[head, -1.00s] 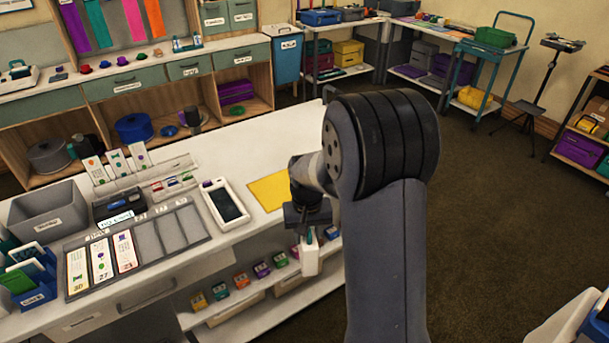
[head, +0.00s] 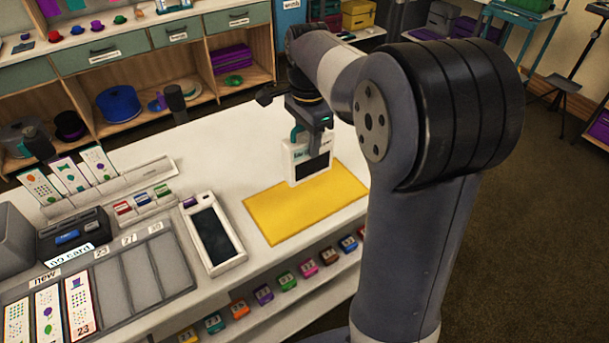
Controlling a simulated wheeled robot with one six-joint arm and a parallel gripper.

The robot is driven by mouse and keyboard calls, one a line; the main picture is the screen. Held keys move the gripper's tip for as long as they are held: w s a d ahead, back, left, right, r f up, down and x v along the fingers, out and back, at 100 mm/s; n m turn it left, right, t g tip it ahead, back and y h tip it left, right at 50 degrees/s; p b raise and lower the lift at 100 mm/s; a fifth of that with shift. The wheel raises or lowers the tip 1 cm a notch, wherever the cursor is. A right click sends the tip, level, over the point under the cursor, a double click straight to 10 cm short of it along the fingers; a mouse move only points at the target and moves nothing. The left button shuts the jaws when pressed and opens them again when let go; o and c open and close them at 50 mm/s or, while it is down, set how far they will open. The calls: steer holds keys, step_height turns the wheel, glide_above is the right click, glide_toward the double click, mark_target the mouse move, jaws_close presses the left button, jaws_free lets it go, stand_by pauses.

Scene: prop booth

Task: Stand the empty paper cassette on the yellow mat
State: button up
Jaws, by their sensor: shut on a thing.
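My gripper (head: 311,128) points down over the far part of the yellow mat (head: 280,217) and is shut on the paper cassette (head: 299,172). The cassette is a white upright block with a dark window and small lettering near its top. A teal part shows beside the fingers at its top. The cassette's lower edge appears at the mat's surface; I cannot tell whether it touches or hangs just above. The fingers' grip is partly hidden by the gripper body.
A white device with a dark screen (head: 212,234) lies left of the mat. A grey card tray (head: 122,287) and small coloured boxes (head: 142,202) are farther left. Small coloured boxes line the shelf (head: 320,283) below the counter. The near part of the mat is bare.

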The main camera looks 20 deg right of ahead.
mark_target(307, 166)
step_height(307, 166, down, 8)
steer(key=shift+r, duration=0.1)
stand_by(0.4)
steer(key=o, duration=1.2)
steer(key=shift+f, duration=0.25)
steer(key=shift+r, duration=0.1)
step_height(307, 166, up, 12)
steer(key=shift+r, duration=0.1)
